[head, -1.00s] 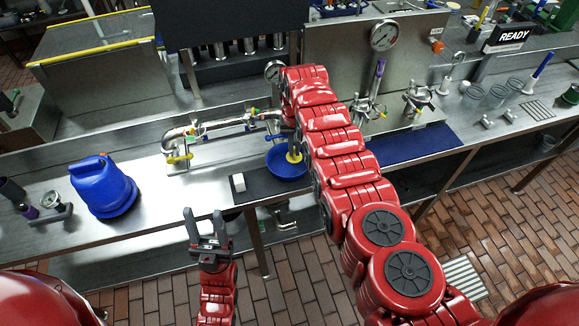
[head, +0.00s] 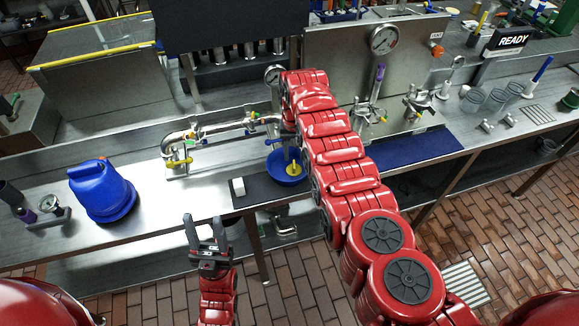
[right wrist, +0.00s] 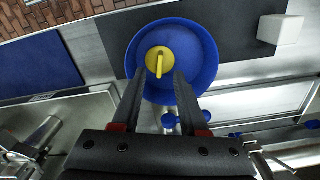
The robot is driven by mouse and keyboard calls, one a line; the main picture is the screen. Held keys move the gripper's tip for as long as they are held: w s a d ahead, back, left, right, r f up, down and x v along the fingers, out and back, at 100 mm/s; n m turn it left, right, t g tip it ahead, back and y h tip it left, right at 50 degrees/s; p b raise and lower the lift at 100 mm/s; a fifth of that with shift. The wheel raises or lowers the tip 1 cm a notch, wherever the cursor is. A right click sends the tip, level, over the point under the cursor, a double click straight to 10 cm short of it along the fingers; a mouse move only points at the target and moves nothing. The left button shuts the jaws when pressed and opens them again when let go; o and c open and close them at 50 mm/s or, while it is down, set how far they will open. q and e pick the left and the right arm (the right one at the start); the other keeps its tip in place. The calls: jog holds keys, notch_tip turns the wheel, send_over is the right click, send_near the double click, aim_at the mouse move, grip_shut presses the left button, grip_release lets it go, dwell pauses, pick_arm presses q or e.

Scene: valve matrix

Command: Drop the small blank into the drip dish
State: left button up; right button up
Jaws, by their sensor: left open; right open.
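A small yellow blank (head: 293,168), round with a raised bar, is in the blue drip dish (head: 276,164). In the right wrist view the blank (right wrist: 158,60) lies inside the rim of the dish (right wrist: 205,50). My right gripper (right wrist: 167,76) is open above the dish, its fingertips at the near side of the blank and apart. In the head view my right arm hides the dish's right side and most of that gripper. My left gripper (head: 203,221) is open and empty in front of the bench edge, away from the dish.
The dish stands on a dark mat (head: 252,201) beside a white block (head: 238,187). Metal piping (head: 215,128) with coloured handles runs behind it. A blue jug (head: 102,192) stands at left. The bench between jug and mat is clear.

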notch_tip(320, 180, up, 17)
jog(key=b, duration=0.1)
dwell(0.3)
jog(key=shift+f, duration=0.1)
dwell(0.4)
